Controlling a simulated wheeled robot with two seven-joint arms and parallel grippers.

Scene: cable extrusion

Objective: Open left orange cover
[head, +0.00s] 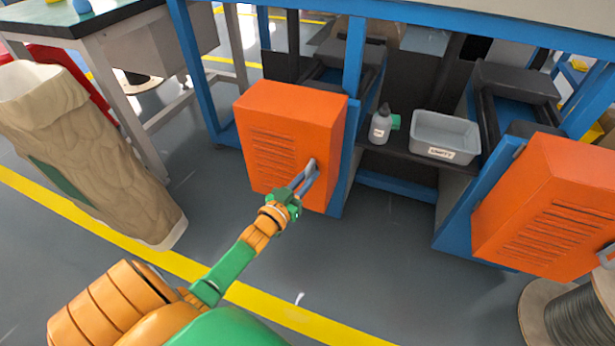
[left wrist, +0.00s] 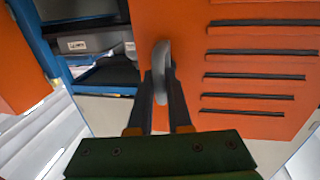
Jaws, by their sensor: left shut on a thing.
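The left orange cover (head: 283,125) is a box-like panel with slots on its front, mounted on the blue frame, and it looks closed. Its grey handle (head: 311,171) is at the lower right of the front face. My left gripper (head: 303,182) is at that handle. In the left wrist view, the two dark fingers of my left gripper (left wrist: 161,95) are shut on the grey handle (left wrist: 161,65), with the slotted orange face (left wrist: 262,60) behind. My right gripper is in neither view.
A second orange cover (head: 545,205) is at the right, above a cable spool (head: 565,315). A shelf between the covers holds a grey bin (head: 445,137) and a bottle (head: 380,124). The grey floor (head: 390,270) in front is clear.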

